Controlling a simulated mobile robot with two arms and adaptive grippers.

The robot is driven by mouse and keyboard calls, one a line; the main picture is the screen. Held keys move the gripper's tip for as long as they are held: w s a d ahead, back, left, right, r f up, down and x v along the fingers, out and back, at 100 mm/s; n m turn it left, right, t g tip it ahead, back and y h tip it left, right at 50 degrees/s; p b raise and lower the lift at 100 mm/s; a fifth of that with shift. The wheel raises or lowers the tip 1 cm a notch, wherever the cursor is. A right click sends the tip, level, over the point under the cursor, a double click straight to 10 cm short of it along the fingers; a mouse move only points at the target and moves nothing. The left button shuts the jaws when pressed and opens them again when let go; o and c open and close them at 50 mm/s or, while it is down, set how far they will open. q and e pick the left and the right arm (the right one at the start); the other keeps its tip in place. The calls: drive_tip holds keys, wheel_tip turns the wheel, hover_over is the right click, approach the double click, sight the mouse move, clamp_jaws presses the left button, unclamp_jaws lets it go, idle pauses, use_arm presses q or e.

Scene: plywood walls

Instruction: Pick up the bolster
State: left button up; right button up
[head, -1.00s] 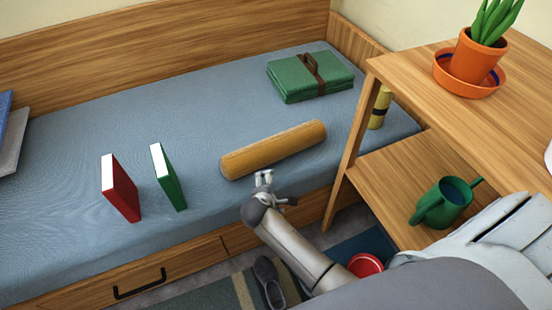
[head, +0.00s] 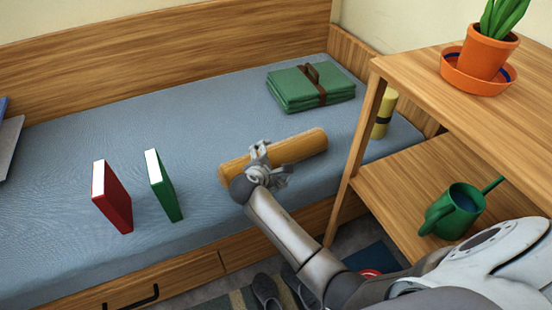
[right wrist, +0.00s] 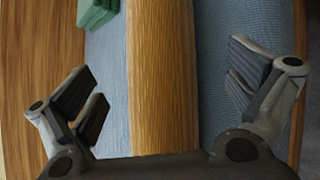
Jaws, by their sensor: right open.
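In the right wrist view the bolster (right wrist: 163,75) runs up the picture between the two open fingers of my right gripper (right wrist: 165,90). Blue mattress shows between the bolster and each finger, and nothing is held. My left gripper is not in view.
A red book (head: 112,197) and a green book (head: 165,186) stand upright left of the bolster. A folded green blanket (head: 300,90) with a brown strap lies behind it. A wooden shelf unit (head: 430,75) at right holds a potted plant (head: 487,55) and a green watering can (head: 455,210).

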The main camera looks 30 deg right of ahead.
sight(275, 158)
drive_tip(key=shift+w+d+f, duration=0.2)
drive_tip(key=shift+d, duration=0.05)
drive_tip(key=b+x, duration=0.2)
drive_tip(key=x, duration=0.2)
drive_tip(key=shift+w+d+f, duration=0.15)
drive_tip(key=shift+w, duration=0.1)
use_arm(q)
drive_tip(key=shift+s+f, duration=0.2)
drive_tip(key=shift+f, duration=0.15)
use_arm(e)
drive_tip(key=c, duration=1.3)
drive_tip(key=shift+r, duration=0.2)
